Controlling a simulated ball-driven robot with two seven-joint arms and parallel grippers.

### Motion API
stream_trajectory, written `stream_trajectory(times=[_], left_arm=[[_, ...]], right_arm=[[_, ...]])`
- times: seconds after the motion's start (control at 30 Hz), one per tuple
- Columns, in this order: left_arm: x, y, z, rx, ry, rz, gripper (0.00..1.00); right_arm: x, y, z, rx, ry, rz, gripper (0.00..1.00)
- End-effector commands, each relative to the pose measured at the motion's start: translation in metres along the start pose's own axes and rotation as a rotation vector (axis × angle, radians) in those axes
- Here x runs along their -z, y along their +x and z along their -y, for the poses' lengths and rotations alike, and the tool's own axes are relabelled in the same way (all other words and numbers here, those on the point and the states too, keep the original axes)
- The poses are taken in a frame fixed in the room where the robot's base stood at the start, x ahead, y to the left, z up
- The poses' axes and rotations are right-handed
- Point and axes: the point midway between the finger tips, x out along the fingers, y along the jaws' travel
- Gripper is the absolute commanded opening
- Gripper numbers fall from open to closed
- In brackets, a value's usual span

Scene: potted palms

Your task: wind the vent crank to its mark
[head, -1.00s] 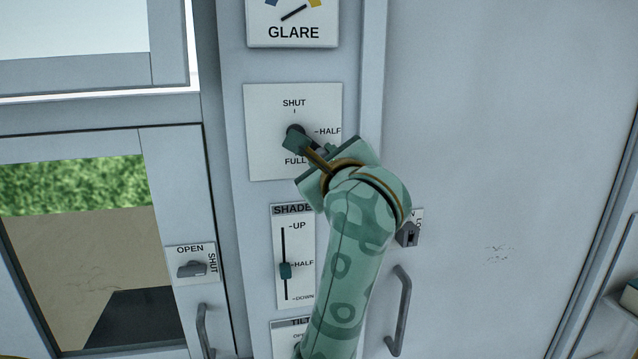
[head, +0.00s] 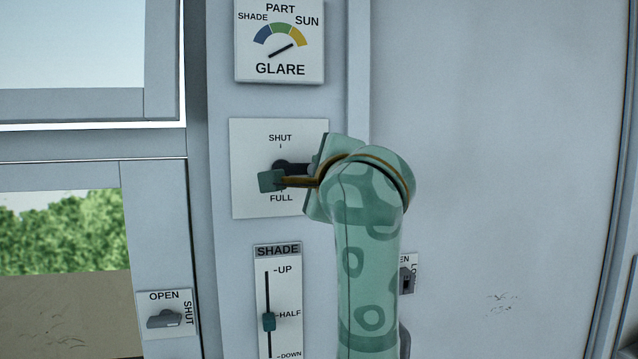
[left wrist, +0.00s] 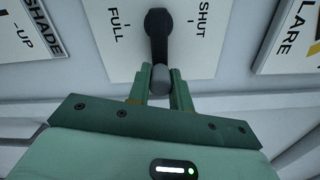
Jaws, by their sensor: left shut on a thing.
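The vent crank (head: 292,168) is a dark arm on a round hub, mounted on a white plate (head: 247,150) marked SHUT at the top and FULL at the bottom. Its arm points right, roughly level, toward the side of the HALF mark, which my gripper and wrist hide. My left gripper (head: 285,181) reaches in from the right. In the left wrist view, the crank (left wrist: 159,35) runs from its hub to a grey knob (left wrist: 161,80) between the two green fingers, and the left gripper (left wrist: 160,84) is shut on it. My right gripper is out of view.
A GLARE gauge (head: 279,40) is above the plate, its needle toward SUN. A SHADE slider (head: 269,321) below sits at HALF. The right panel is mostly bare.

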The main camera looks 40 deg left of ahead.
Motion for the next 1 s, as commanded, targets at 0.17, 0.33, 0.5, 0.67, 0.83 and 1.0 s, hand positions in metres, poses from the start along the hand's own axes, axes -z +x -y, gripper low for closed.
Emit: stream_trajectory(times=[0.17,0.33,0.5,0.67,0.83,1.0], left_arm=[[-0.0001,0.0003,0.0009,0.0,-0.019,0.0,0.0],[-0.0002,0.0003,0.0012,0.0,-0.021,0.0,0.0],[-0.0001,0.0003,0.0012,0.0,-0.02,0.0,0.0],[-0.0001,0.0003,0.0011,0.0,-0.02,0.0,0.43],[-0.0001,0.0002,0.0011,0.0,-0.02,0.0,0.43],[0.001,-0.0088,0.001,0.001,-0.021,-0.003,0.43]], right_arm=[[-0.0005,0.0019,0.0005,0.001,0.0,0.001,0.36],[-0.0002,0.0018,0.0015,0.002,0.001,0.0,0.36],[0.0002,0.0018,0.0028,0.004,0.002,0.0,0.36],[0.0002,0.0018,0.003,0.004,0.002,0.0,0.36],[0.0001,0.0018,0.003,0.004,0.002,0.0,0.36],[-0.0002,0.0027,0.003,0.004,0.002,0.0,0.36]])
